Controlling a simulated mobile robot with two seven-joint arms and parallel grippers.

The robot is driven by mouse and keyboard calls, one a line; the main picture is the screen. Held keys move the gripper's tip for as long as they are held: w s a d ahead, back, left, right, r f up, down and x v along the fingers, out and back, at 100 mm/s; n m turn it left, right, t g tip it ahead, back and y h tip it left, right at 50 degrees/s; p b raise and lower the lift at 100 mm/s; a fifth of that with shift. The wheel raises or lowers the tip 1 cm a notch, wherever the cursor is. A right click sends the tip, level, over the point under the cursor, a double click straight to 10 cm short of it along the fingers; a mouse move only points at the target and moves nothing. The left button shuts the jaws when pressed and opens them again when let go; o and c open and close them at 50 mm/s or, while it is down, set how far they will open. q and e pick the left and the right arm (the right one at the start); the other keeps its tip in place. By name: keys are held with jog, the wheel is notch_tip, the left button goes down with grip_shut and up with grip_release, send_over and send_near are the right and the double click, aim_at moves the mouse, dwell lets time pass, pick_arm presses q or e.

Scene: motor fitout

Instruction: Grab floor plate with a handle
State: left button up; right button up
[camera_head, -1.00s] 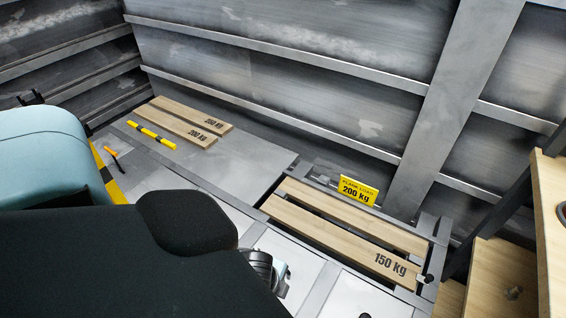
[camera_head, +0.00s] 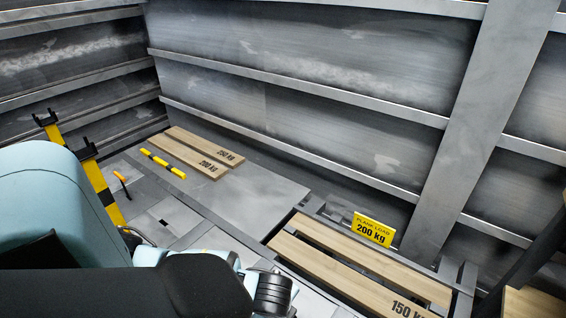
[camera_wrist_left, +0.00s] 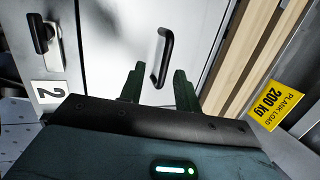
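In the left wrist view a light grey floor plate (camera_wrist_left: 113,45) carries a dark, curved handle (camera_wrist_left: 163,57). My left gripper (camera_wrist_left: 157,80) is open and empty, with its two dark green fingers apart. The handle shows between and just beyond the fingertips, apart from them as far as I can tell. Another plate beside it has a dark handle or latch (camera_wrist_left: 42,33) and a white label (camera_wrist_left: 48,92) with a 2. In the head view my left arm hides the floor near it, and the left gripper's fingers do not show. My right gripper is in neither current view.
Wooden planks (camera_head: 340,268) lie beside a yellow load sign (camera_head: 373,228), with more planks (camera_head: 205,150) further back. A yellow-black bar (camera_head: 163,165) and an orange handle (camera_head: 121,185) sit on the grey floor. Yellow-black posts (camera_head: 103,190) stand at left; ribbed metal walls (camera_head: 300,100) enclose the area.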

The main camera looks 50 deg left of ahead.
pick_arm(q)
jog(key=x, duration=0.1)
jog(key=b+x, duration=0.1)
jog(key=x, duration=0.1)
jog(key=b+x, duration=0.1)
jog(key=x, duration=0.1)
jog(key=shift+w, duration=0.35)
jog(key=shift+a, duration=0.1)
grip_shut()
